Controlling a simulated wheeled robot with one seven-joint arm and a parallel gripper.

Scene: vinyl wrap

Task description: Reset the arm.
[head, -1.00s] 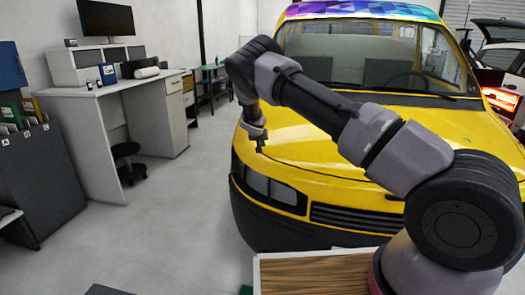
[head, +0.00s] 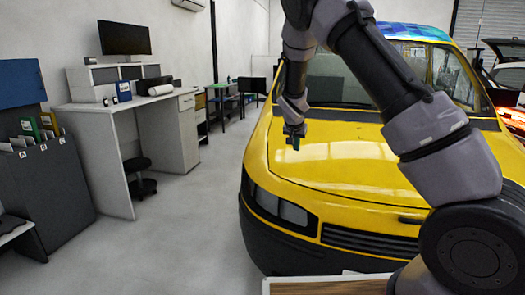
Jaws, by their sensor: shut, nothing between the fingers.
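My gripper (head: 295,140) hangs at the end of my arm, pointing down. In the head view it shows in front of the yellow car's hood (head: 345,160), near the windshield side. It looks shut, with nothing seen in it. My arm is raised and bent, with its elbow at the top edge of the view. The arm hides part of the hood and windshield. I cannot tell the exact gap between gripper and hood.
A wooden-topped surface (head: 325,287) lies at the bottom edge. A white desk (head: 130,97) with a monitor (head: 124,38) stands at the left, with a black stool (head: 140,175). A dark file rack (head: 45,180) is further left. The grey floor (head: 190,220) between is clear.

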